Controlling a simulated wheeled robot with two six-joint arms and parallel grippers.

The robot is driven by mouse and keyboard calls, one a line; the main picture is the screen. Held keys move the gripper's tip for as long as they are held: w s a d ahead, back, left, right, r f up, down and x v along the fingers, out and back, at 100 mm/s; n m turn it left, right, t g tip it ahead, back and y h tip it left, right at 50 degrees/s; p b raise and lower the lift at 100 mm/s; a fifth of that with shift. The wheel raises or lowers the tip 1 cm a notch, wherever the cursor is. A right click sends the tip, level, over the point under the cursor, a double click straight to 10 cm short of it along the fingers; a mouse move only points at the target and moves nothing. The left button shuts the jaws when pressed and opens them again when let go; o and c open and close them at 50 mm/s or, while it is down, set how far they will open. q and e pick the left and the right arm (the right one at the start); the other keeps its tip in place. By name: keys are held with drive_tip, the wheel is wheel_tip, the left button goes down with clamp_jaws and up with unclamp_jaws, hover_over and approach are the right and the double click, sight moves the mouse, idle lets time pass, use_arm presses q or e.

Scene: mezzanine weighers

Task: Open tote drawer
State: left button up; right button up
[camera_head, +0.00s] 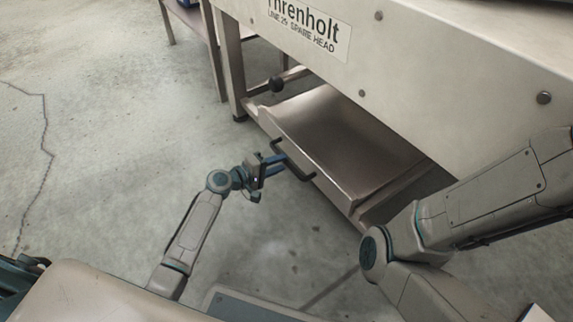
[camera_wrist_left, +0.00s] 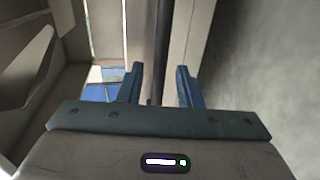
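The tote drawer (camera_head: 325,130) is a low, brushed-metal tray under the large steel machine in the head view. Its black bar handle (camera_head: 300,173) is on the front edge. My left gripper (camera_head: 276,160) is at the handle, with its blue fingers at the handle's far end. In the left wrist view the two fingers (camera_wrist_left: 158,88) stand apart, with a dark bar (camera_wrist_left: 162,40), which looks like the handle, between them. A gap shows beside the bar, so the fingers do not look closed on it. My right arm crosses the right side; its gripper is out of frame.
The steel machine (camera_head: 440,85) with a "Threnholt" label (camera_head: 300,22) overhangs the drawer. A table (camera_head: 199,25) stands at the back left. The concrete floor (camera_head: 100,130) in front and left is clear.

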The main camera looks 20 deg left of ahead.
sight(286, 162)
use_arm(q)
drive_tip(key=shift+b+x, duration=0.45)
drive_tip(key=shift+x, duration=1.2)
clamp_jaws()
